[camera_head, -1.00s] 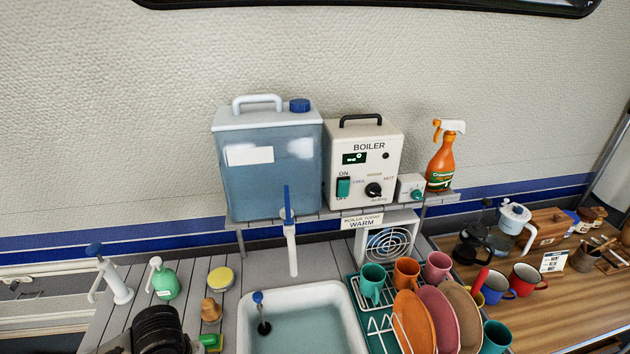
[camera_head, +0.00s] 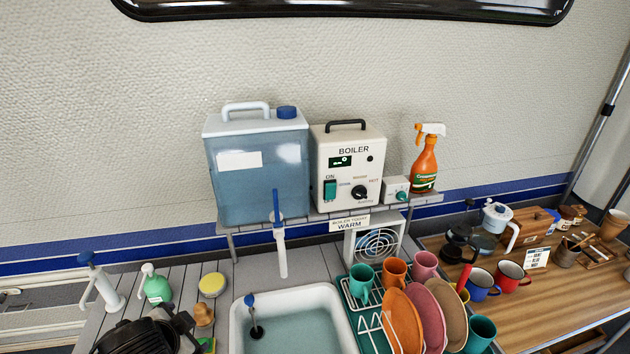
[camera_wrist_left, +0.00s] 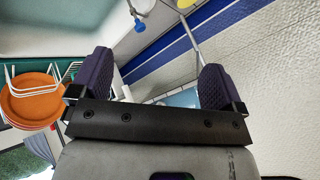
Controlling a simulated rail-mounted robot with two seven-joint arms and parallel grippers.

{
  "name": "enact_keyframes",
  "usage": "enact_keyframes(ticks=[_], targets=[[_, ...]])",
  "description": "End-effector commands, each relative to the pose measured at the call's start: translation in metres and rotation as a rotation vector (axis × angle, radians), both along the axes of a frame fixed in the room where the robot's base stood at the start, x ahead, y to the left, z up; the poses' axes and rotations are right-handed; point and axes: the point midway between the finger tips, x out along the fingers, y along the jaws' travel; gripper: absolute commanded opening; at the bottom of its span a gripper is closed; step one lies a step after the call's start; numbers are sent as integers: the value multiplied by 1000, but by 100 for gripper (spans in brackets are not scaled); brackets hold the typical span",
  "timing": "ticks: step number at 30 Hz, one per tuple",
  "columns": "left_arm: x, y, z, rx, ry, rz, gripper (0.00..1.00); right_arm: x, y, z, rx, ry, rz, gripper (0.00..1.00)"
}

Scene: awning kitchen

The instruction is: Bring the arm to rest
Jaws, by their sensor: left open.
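My left gripper (camera_head: 176,326) is at the bottom left of the head view, over the counter and left of the sink (camera_head: 238,335). Part of it is cut off by the lower edge. In the left wrist view the two dark ribbed fingers of the gripper (camera_wrist_left: 157,75) stand wide apart with nothing between them. The gripper is open and empty. My right arm and gripper do not show.
A wooden-coloured brush (camera_head: 204,314), yellow-lidded tub (camera_head: 212,285), green soap bottle (camera_head: 157,287) and white pump (camera_head: 105,289) stand near my left gripper. A dish rack (camera_head: 352,311) holds plates and cups. A shelf carries a water container (camera_head: 255,185) and boiler (camera_head: 348,170).

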Motion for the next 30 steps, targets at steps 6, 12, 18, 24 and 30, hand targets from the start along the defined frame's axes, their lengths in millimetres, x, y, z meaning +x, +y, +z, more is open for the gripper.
enact_keyframes(ticks=[6, 12, 18, 24, 30], targets=[[1, -31, 39, 32, -263, -107, 94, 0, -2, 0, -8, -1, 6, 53], [-19, -42, 29, -50, -355, -50, 94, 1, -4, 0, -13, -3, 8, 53], [-63, -38, -24, -191, -298, 109, 94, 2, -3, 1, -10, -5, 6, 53], [-129, -37, -102, -315, -99, 261, 94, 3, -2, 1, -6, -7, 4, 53], [-197, -42, -167, -369, 107, 369, 94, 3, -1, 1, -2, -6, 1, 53]])
